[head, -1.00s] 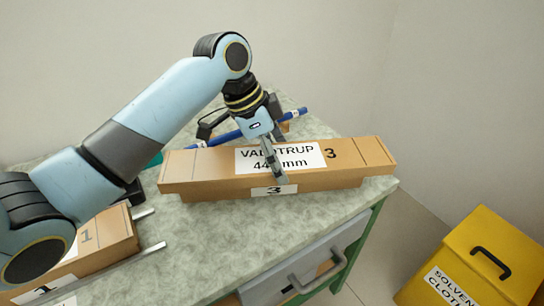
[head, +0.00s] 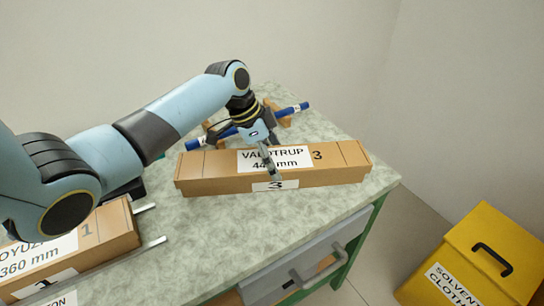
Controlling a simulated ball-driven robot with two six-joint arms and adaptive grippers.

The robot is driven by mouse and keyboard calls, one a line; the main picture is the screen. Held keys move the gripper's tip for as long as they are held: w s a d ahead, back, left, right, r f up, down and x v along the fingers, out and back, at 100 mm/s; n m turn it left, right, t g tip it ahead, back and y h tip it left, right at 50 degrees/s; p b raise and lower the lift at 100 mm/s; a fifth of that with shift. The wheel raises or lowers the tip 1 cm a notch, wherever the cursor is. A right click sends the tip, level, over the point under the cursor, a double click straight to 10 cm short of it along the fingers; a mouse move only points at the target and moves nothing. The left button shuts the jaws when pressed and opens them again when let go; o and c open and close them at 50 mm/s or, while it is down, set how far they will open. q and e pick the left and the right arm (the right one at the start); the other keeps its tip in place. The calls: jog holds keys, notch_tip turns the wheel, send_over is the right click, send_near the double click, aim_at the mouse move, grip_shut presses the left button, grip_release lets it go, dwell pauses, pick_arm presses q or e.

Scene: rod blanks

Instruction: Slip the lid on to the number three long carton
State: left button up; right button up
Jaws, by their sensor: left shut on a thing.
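The number three long carton (head: 225,188) lies on the table, a brown box with a white "3" label on its front. Its brown lid (head: 340,153), marked "VALOTRUP" and "3", is on top of it, lined up with the carton's ends and front with no clear gap showing. My left gripper (head: 272,172) comes down over the middle of the lid and is shut on it; its finger partly covers the lid's label. The far side of the lid and the other finger are hidden. My right gripper is not in view.
A number one carton (head: 115,236) lies at the left front, with grey metal rails (head: 140,254) beside it. A blue rod (head: 290,111) rests on wooden supports behind the lid. A yellow solvent cloth bin (head: 500,235) stands right of the green-legged table (head: 200,240).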

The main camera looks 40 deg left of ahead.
pick_arm(q)
jog(key=o, duration=0.9)
jog(key=v, duration=1.2)
jog(key=shift+d, duration=0.1)
